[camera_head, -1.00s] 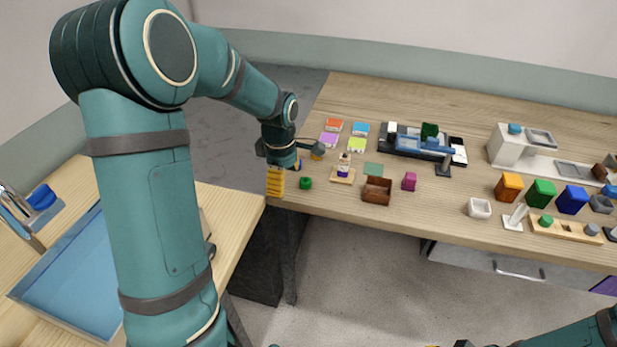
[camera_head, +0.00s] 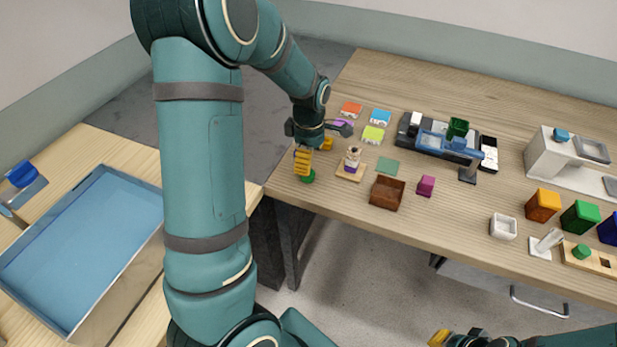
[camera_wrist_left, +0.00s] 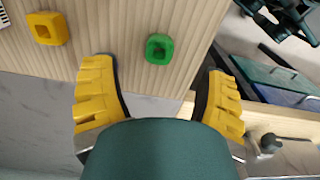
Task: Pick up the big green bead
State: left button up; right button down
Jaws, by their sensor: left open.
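The big green bead (camera_head: 308,178) lies on the back table near its left front corner, partly hidden by my left gripper in the head view. In the left wrist view the green bead (camera_wrist_left: 159,48) shows its dark hole and lies beyond the fingertips, between their lines. My left gripper (camera_head: 314,154) is above the bead. In the left wrist view the gripper (camera_wrist_left: 159,76) has its yellow fingers wide apart, with nothing between them. My right gripper (camera_head: 440,338) shows only partly at the bottom edge of the head view.
A yellow bead (camera_wrist_left: 47,28) lies left of the green one in the wrist view. A figure on a small wooden base (camera_head: 352,165), a brown box (camera_head: 387,193) and a magenta block (camera_head: 426,186) stand to the right. A blue-floored tray (camera_head: 80,250) is on the left table.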

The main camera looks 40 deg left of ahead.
pick_arm(q)
jog(key=shift+s+a+f+b, duration=0.1)
jog(key=shift+f+b, duration=0.35)
jog(key=shift+f, duration=1.15)
jog(key=shift+a+f+b, duration=0.1)
jog(key=shift+f+b, duration=0.3)
jog(key=shift+f, duration=1.15)
jog(key=c, duration=1.2)
